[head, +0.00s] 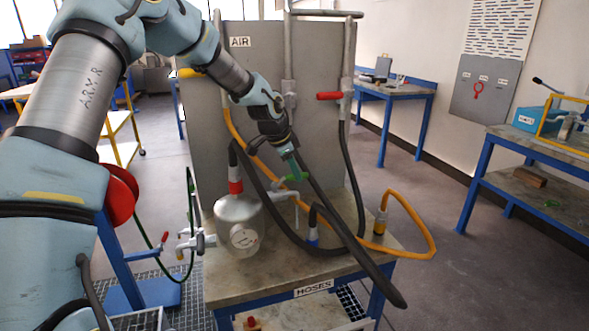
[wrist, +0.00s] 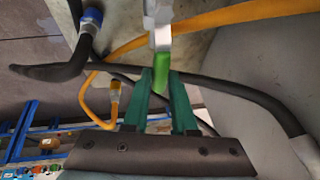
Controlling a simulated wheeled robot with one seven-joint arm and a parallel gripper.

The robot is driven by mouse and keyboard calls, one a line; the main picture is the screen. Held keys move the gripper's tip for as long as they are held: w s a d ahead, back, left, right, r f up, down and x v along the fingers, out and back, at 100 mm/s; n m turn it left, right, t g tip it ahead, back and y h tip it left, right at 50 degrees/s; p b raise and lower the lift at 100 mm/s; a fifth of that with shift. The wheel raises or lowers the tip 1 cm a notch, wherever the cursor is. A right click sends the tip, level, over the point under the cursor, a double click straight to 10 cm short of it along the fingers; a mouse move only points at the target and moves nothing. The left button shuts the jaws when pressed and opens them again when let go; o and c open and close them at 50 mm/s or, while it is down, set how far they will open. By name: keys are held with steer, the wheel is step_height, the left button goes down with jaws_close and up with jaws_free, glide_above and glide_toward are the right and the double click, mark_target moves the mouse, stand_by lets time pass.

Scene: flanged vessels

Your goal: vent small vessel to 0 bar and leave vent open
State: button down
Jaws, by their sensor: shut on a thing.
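The small vessel (head: 232,212) is a silver tank on the bench, with a round dial gauge (head: 243,238) on its front. The gauge is too small to read. A red and white coupling (head: 235,181) stands on its top, with a dark hose. My gripper (head: 296,172) reaches down right of the vessel, its green fingers shut on a green valve handle (head: 291,179). In the wrist view the green handle (wrist: 161,70) sits between the fingertips of my gripper (wrist: 162,88), below a pale metal valve body (wrist: 158,22). I cannot tell the handle's exact angle.
Black hoses and an orange hose (head: 415,225) loop over the bench (head: 230,287) around my gripper. A grey panel marked AIR (head: 320,110) stands behind, with a red-handled valve (head: 329,96). Open floor lies to the right.

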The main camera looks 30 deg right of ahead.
stand_by(0.4)
steer(key=c, duration=0.7)
jaws_free()
steer(key=shift+r, duration=0.1)
steer(key=b+v, duration=0.3)
steer(key=v, duration=0.7)
steer(key=shift+s+a+r, duration=0.15)
steer(key=shift+a+r, duration=0.05)
steer(key=shift+r, duration=0.05)
